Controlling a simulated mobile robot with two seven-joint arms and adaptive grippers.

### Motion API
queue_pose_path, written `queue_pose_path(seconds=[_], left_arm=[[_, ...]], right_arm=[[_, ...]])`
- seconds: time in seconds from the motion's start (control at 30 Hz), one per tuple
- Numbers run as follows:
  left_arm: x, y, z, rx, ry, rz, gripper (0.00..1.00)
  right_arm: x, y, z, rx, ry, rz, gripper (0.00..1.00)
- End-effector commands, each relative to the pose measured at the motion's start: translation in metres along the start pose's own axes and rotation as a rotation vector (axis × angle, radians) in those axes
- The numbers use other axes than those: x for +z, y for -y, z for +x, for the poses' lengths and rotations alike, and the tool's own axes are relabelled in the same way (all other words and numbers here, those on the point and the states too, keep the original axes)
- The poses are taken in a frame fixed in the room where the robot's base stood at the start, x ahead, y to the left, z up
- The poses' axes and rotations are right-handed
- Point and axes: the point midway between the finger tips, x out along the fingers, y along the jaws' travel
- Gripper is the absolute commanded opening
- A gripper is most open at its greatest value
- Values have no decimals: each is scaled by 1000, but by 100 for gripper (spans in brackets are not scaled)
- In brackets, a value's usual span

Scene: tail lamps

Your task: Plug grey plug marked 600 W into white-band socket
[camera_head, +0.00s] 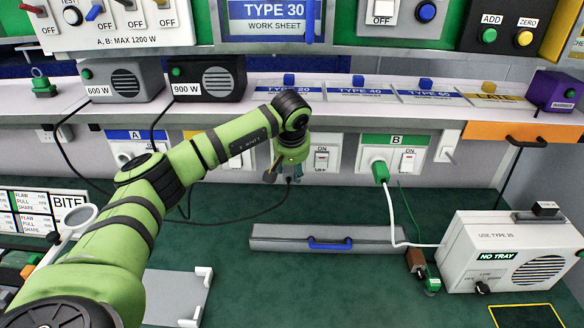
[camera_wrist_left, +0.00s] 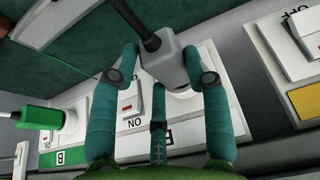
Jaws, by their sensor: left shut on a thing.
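My left gripper (camera_head: 283,172) is in front of the white-band socket plate (camera_head: 325,146), between the yellow-band and green-band plates. In the left wrist view its teal fingers (camera_wrist_left: 160,70) are shut on a grey plug (camera_wrist_left: 172,66) with a dark cord. The plug is over the round white socket (camera_wrist_left: 184,94), with a rocker switch (camera_wrist_left: 130,97) beside it. I cannot tell whether the plug is seated. The dark cord (camera_head: 240,222) runs back left towards the box marked 600 W (camera_head: 123,82). My right gripper is not in view.
A green plug (camera_head: 379,170) with a white cord is in the green-band B socket. The 900 W box (camera_head: 207,78) stands on the shelf. A grey case with a blue handle (camera_head: 330,240) lies below the sockets. A white appliance (camera_head: 520,250) stands at right.

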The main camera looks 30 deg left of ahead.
Motion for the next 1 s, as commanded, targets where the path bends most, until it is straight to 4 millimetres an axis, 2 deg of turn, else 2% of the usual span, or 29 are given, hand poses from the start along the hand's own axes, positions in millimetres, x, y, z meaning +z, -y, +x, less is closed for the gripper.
queue_pose_path(seconds=[0.17,0.2,0.23,0.27,0.67,0.77,1.0], left_arm=[[0,0,0,2,-2,0,8],[0,0,0,2,-2,0,55],[0,0,0,2,-2,0,67],[0,0,0,2,-2,0,75],[0,0,-4,2,-2,0,75],[-1,0,-15,3,-3,-1,75],[-2,-1,-66,5,-7,-1,75]], right_arm=[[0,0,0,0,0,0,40],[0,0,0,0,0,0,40],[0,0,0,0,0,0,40],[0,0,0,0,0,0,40],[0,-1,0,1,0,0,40],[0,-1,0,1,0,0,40],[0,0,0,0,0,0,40]])
